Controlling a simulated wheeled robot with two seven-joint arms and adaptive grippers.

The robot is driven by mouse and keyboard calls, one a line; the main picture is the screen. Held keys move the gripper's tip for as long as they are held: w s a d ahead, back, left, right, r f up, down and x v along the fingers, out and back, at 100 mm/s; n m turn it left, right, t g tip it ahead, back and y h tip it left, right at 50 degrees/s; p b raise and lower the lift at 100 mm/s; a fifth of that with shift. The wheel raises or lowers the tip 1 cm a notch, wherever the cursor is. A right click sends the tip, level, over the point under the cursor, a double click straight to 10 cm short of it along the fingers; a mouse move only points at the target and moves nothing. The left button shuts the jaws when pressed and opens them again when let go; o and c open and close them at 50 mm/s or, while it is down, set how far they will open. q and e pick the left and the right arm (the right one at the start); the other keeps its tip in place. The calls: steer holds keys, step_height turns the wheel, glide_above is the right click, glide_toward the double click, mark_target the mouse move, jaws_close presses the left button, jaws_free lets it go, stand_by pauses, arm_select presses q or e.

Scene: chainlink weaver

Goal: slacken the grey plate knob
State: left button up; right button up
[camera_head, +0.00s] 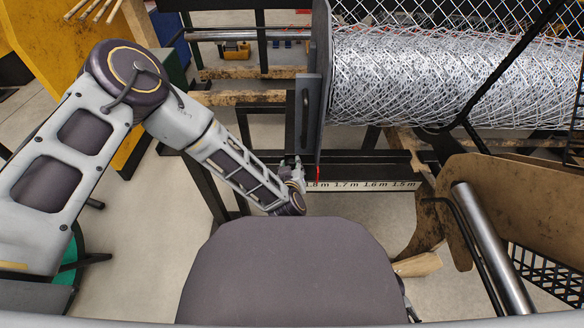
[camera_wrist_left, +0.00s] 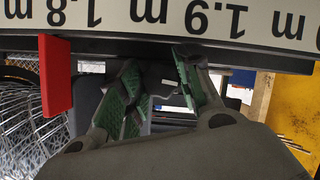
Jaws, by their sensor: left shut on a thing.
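The grey plate (camera_head: 302,128) stands upright beside the mesh roll, with a dark handle (camera_head: 306,108) on its face. A red pointer (camera_head: 318,173) at its foot hangs by a white scale (camera_head: 360,185) marked in metres. The pointer (camera_wrist_left: 57,75) and the upside-down scale (camera_wrist_left: 185,14) also show in the left wrist view. My left gripper (camera_head: 292,165) is at the plate's lower end. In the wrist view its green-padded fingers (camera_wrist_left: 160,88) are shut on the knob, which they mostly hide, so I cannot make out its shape. My right gripper is not in view.
A large roll of wire mesh (camera_head: 430,80) fills the upper right. Dark frame bars run behind and below the plate. A rusty brown bracket (camera_head: 510,200) with a steel bar stands at the right. A yellow machine (camera_head: 60,40) stands at the upper left.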

arm_select(q)
steer(key=shift+h, duration=0.3)
stand_by(0.5)
steer(key=o, duration=1)
steer(key=shift+o, duration=0.2)
steer(key=v, duration=1.2)
